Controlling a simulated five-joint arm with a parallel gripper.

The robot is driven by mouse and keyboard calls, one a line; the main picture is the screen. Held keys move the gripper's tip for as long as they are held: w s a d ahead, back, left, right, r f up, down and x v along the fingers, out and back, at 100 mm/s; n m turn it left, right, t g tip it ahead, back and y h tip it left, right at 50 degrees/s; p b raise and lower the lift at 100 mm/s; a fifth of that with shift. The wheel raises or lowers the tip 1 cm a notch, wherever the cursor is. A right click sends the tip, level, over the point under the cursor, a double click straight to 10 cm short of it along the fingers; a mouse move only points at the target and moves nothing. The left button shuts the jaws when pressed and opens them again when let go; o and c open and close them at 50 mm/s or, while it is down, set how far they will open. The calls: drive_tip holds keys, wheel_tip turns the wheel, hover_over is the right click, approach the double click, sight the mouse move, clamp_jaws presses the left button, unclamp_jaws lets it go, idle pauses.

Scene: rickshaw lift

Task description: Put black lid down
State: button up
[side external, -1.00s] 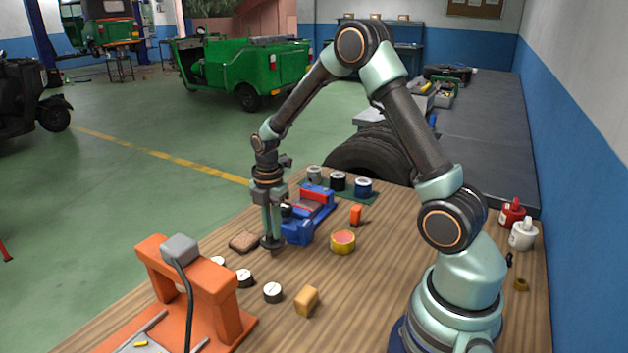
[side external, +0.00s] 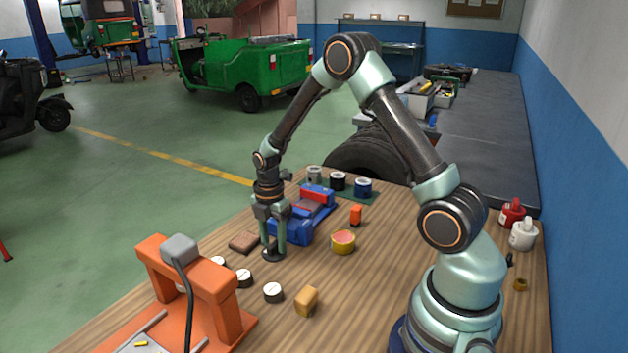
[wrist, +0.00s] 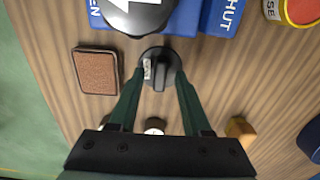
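The black lid (wrist: 158,68) is a round dark disc with a raised bar handle and a small pale label. In the side view the lid (side external: 273,255) looks flat on the wooden table at the foot of my fingers. My gripper (wrist: 159,78) is over it, one finger on each side of the handle, with gaps showing between handle and fingers. In the side view my gripper (side external: 274,244) points straight down and its two fingers stand apart. The exact contact under the fingertips is hard to see.
A brown pad (wrist: 97,71) lies left of the lid. Small black-and-white round pieces (side external: 273,292), a tan block (side external: 306,300) and an orange press (side external: 170,270) are in front.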

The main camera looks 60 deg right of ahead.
sight(273, 244)
wheel_tip(273, 244, up, 12)
drive_tip(key=s+a+r+m+t, duration=0.5)
drive_tip(key=s+a+r+m, duration=0.5)
drive_tip(key=m, duration=0.8)
drive_tip(key=s+r, duration=0.1)
drive_tip(key=s, duration=0.2)
drive_tip(key=shift+s+r+t, duration=0.15)
drive_tip(key=shift+r+t, duration=0.05)
drive_tip(key=shift+t, duration=0.1)
